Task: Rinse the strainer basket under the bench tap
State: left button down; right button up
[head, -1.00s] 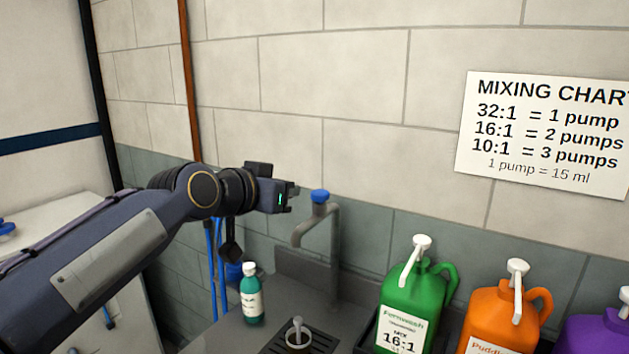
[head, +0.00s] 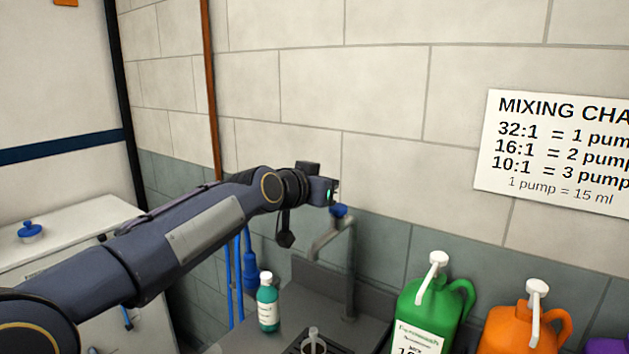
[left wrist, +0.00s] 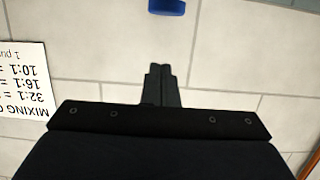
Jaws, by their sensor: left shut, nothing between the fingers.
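The bench tap (head: 349,268) is a grey pipe with a spout bent to the left and a blue knob (head: 339,210) on top. My left gripper (head: 336,191) is shut and empty, close by the knob and just above it in the head view; I cannot tell whether they touch. In the left wrist view its shut fingers (left wrist: 161,72) point towards the blue knob (left wrist: 167,6), with a gap between them in the picture. A small round grey piece with an upright stem (head: 313,338), perhaps the strainer basket, sits on the dark slotted grate below the spout. My right gripper is out of view.
A teal bottle (head: 267,303) stands left of the grate. Green (head: 436,305) and orange (head: 522,325) pump jugs stand to the right. Blue hoses (head: 240,275) hang at the left. The wall is close behind the tap.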

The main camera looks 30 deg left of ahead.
aim_at(338, 209)
pick_arm(q)
jog(key=w+f, duration=0.2)
jog(key=f, duration=0.1)
jog(key=shift+w+f+b, duration=0.15)
jog(key=shift+w+b, duration=0.1)
jog(key=shift+b, duration=0.1)
jog(key=shift+s+f, duration=0.1)
jog(key=shift+f, duration=0.55)
jog(key=shift+d, duration=0.1)
jog(key=shift+b, duration=0.3)
